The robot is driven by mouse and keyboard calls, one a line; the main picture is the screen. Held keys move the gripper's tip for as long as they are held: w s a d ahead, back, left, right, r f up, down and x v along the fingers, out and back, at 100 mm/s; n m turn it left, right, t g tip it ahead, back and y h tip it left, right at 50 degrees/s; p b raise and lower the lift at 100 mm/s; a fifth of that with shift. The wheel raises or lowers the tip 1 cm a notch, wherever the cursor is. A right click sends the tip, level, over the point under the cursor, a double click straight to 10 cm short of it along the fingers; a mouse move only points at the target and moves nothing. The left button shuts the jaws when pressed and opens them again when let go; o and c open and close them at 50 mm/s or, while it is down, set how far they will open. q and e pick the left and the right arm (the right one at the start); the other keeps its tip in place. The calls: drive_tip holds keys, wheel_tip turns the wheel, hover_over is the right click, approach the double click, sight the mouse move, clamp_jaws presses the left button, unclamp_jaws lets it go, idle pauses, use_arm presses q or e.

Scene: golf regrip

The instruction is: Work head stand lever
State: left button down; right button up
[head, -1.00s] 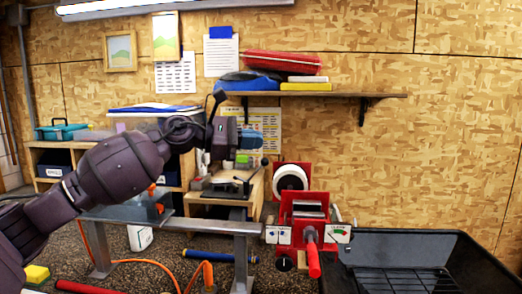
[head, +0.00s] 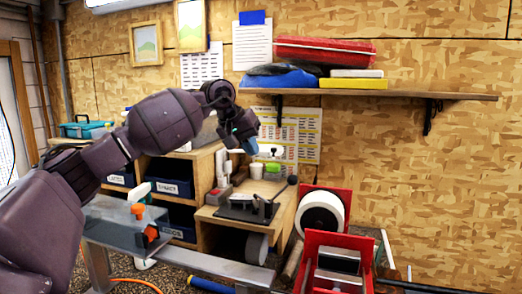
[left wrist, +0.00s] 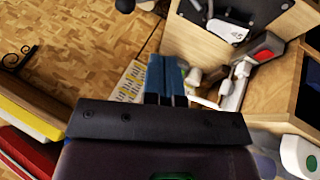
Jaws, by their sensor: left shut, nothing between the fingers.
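A black fixture (head: 238,209) with an upright lever sits on top of a small wooden stand (head: 222,222). A dark round lever knob (head: 292,180) shows at its right end. My left gripper (head: 251,146) is above and behind the fixture in the head view, apart from it. Its blue fingers (left wrist: 165,75) are together and empty in the left wrist view. There, part of the black fixture (left wrist: 245,12) and a dark knob (left wrist: 125,5) show at the top edge. My right gripper is not in view.
A red-framed machine (head: 338,262) with a white roll (head: 320,212) stands right of the stand. A shelf (head: 370,93) with red, blue and yellow items hangs above. Cubbies with dark bins (head: 172,188) stand left. A grey metal bench frame (head: 215,264) crosses in front.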

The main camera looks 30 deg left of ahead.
sight(295, 182)
use_arm(q)
drive_tip(key=shift+y, duration=0.7)
drive_tip(key=w+d+f, duration=0.2)
drive_tip(key=d+f, duration=0.1)
drive_tip(key=w+d+f, duration=0.2)
drive_tip(key=d+f, duration=0.1)
drive_tip(key=w+d+f, duration=0.2)
drive_tip(key=d+f, duration=0.1)
drive_tip(key=f, duration=0.1)
drive_tip(key=shift+w+d, duration=0.2)
drive_tip(key=shift+w, duration=0.05)
drive_tip(key=shift+w+d+f+m+y, duration=0.1)
drive_tip(key=shift+d+m+y, duration=0.05)
drive_tip(key=shift+m+y, duration=0.15)
drive_tip(key=shift+d+f+g, duration=0.1)
drive_tip(key=shift+g, duration=0.2)
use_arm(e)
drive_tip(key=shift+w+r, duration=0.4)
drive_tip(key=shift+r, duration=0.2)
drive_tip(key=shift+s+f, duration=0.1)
